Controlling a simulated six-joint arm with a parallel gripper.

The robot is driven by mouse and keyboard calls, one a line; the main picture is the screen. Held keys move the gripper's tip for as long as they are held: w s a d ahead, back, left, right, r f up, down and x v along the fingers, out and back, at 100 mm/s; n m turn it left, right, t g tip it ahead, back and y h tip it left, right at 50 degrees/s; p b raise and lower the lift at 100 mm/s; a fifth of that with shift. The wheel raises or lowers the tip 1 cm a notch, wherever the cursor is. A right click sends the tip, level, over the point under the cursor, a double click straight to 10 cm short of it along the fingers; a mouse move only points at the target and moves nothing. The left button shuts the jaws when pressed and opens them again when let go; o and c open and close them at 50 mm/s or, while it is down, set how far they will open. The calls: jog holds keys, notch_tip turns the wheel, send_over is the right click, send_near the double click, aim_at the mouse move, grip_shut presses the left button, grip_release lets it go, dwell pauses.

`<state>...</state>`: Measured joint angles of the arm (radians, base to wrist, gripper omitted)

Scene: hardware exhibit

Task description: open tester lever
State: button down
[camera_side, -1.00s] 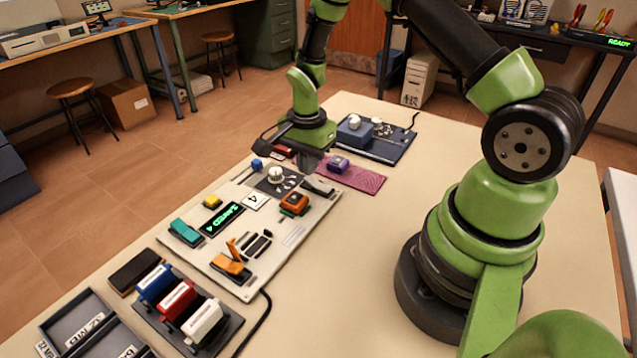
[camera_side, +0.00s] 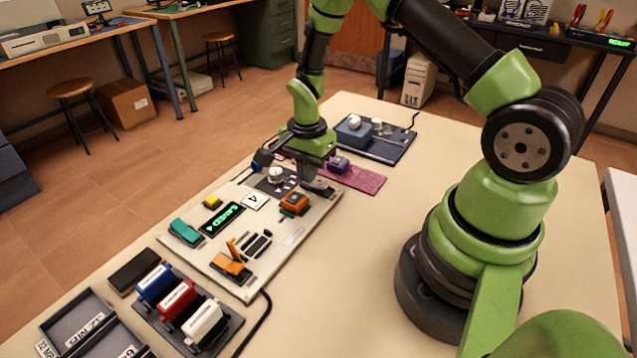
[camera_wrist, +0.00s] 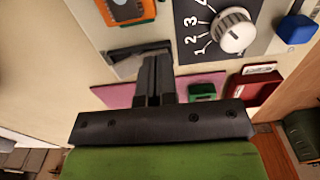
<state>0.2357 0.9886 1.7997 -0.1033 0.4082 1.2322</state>
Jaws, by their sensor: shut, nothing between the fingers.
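The tester is a pale flat panel (camera_side: 293,237) with a small green-lit display (camera_side: 222,217). At its far right corner lies a low dark-grey lever-like part (camera_side: 325,189); in the wrist view this part (camera_wrist: 122,60) lies flat beside my fingertips. My gripper (camera_side: 311,184) points down at that corner; its fingers (camera_wrist: 156,58) are shut together and hold nothing. They overlap the grey part's end in the wrist view; I cannot tell if they touch it. An orange lever-like part (camera_side: 232,262) stands tilted up at the panel's near end.
A white dial (camera_wrist: 233,32) and a blue knob (camera_wrist: 296,28) are close to my gripper. An orange block (camera_side: 294,203) sits on the panel. A pink mat (camera_side: 362,181) with a purple block (camera_side: 338,163) lies behind.

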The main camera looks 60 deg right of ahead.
jog(key=shift+r, duration=3.5)
jog(key=shift+r, duration=0.1)
notch_tip(320, 180, up, 10)
jog(key=s+a+f+n+t, duration=0.1)
jog(key=s+a+n+t, duration=0.1)
jog(key=a+n, duration=0.1)
jog(key=s+a+r+n+t+y, duration=0.2)
jog(key=s+a+r+n+t, duration=0.3)
jog(key=s+r+n, duration=0.6)
jog(key=s+a+r, duration=0.1)
jog(key=s+a, duration=0.1)
jog(key=s, duration=0.2)
jog(key=shift+a+r, duration=0.15)
jog(key=shift+r, duration=0.1)
